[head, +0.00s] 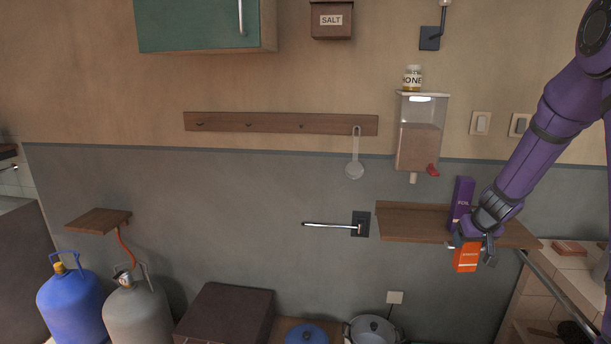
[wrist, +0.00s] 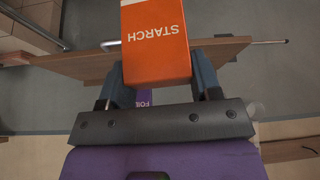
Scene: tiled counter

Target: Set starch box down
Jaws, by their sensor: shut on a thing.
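The orange starch box (head: 466,258) is held by my gripper (head: 468,243) at the front edge of the wooden wall shelf (head: 408,223). In the wrist view the starch box (wrist: 156,42) sits between the two fingers of my gripper (wrist: 160,78), its STARCH lettering showing. The gripper is shut on it. In the head view the box hangs in front of and partly below the shelf board. Whether it touches the shelf cannot be told.
A purple foil box (head: 461,197) stands upright on the shelf just behind my gripper. A dispenser (head: 419,135) with a red tap hangs above the shelf. The shelf's left part is bare. Pots (head: 371,330) stand below.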

